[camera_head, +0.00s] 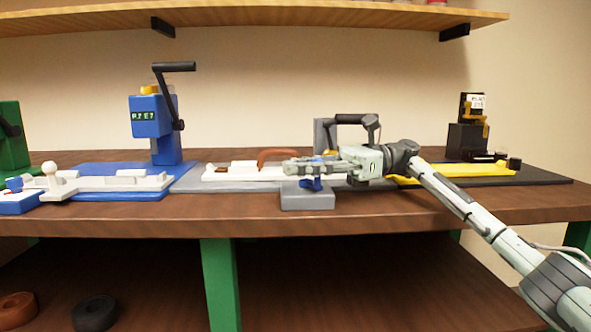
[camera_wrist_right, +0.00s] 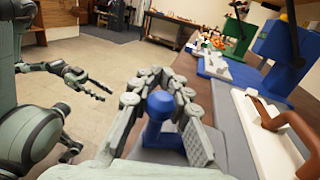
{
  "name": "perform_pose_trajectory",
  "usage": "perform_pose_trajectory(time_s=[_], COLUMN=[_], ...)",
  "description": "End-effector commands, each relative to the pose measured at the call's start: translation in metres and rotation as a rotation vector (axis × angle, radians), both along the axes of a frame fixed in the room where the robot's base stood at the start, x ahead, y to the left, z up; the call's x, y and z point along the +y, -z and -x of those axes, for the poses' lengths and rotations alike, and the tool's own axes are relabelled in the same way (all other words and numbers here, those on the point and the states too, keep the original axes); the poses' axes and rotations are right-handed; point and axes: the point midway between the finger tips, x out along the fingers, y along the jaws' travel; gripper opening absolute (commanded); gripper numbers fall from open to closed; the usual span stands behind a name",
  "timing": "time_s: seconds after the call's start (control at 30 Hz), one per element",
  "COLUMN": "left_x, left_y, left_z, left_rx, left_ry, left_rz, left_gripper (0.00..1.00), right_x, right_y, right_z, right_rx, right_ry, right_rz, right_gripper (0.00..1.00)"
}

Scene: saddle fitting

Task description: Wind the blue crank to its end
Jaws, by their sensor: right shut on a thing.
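The blue crank (camera_head: 312,184) sits on the grey block (camera_head: 308,201) at the table's front edge; only its lower part shows in the head view. My right gripper (camera_head: 298,167) reaches over it from the right. In the right wrist view the crank's upright blue knob (camera_wrist_right: 160,106) stands between the fingers of my right gripper (camera_wrist_right: 162,88), which is shut on it. My left gripper (camera_wrist_right: 92,86) shows small at the left of the wrist view, away from the table; its opening is unclear.
A white bar with a brown arched handle (camera_head: 277,155) lies just behind the crank. A blue press with a black lever (camera_head: 158,115) stands to the left. A yellow strip and black stand (camera_head: 468,138) are at the right. A shelf (camera_head: 250,17) hangs above.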

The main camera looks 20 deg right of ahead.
Motion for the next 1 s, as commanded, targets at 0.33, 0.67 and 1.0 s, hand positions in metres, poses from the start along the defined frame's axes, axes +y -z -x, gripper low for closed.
perform_pose_trajectory(time_s=[0.33, 0.67, 1.0], left_x=[-0.0016, -0.0016, -0.0010], left_y=[-0.0022, -0.0021, -0.0027], left_z=[-0.0001, 0.0000, -0.0008], left_rx=[-0.010, -0.009, -0.012], left_ry=[0.003, 0.003, 0.001], left_rz=[0.005, 0.005, 0.006], left_gripper=[0.35, 0.35, 0.35], right_x=[-0.0005, -0.0006, -0.0007], right_y=[-0.0005, -0.0005, -0.0012], right_z=[0.0008, 0.0008, 0.0008], right_rx=[-0.001, -0.001, -0.001], right_ry=[-0.025, -0.024, -0.023], right_rz=[0.000, 0.000, 0.000], right_gripper=[0.00, 0.31, 0.37])
